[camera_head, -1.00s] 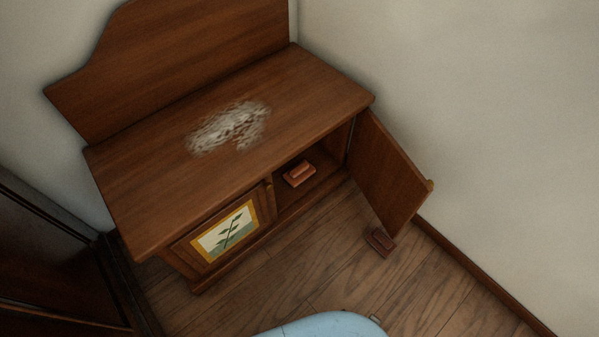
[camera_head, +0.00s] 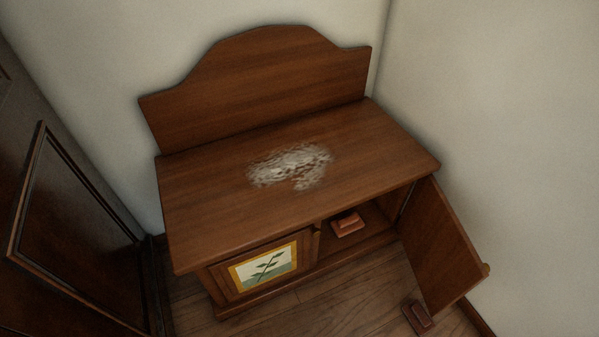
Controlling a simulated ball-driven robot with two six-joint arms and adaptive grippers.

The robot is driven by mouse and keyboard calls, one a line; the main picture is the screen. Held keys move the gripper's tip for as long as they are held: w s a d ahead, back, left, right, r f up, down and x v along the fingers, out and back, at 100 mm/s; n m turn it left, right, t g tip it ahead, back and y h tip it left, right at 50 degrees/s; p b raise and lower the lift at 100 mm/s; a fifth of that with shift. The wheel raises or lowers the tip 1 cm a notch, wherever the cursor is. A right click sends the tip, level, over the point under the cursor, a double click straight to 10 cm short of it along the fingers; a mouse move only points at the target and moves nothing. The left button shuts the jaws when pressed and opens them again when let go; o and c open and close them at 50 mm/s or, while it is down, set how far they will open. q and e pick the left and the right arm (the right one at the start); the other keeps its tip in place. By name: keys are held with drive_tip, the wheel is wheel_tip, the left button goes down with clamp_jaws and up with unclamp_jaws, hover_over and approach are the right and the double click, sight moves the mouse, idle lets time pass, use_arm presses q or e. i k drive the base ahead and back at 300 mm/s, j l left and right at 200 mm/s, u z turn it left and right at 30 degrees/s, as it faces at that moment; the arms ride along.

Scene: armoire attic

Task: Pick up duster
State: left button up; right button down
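A small orange-red block with a raised top (camera_head: 347,224), which looks like a duster, lies inside the open right compartment of the wooden cabinet (camera_head: 215,215). A darker red-brown block (camera_head: 418,317) lies on the floor by the lower edge of the open door; I cannot tell whether it is also a duster. A whitish dusty patch (camera_head: 290,166) covers the middle of the cabinet top. Neither of my grippers is in view.
The right cabinet door (camera_head: 438,245) stands open toward the right wall. The left door (camera_head: 266,267), with a plant picture, is shut. A dark panelled wooden piece (camera_head: 75,230) stands at the left.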

sight(347, 223)
drive_tip(key=i+l+z, duration=0.1)
drive_tip(key=l+z, duration=0.2)
drive_tip(key=l, duration=0.15)
drive_tip(key=i+l+z, duration=0.1)
drive_tip(key=l+z, duration=0.2)
drive_tip(key=i+l+z, duration=0.2)
drive_tip(key=l+z, duration=0.15)
drive_tip(key=l, duration=0.15)
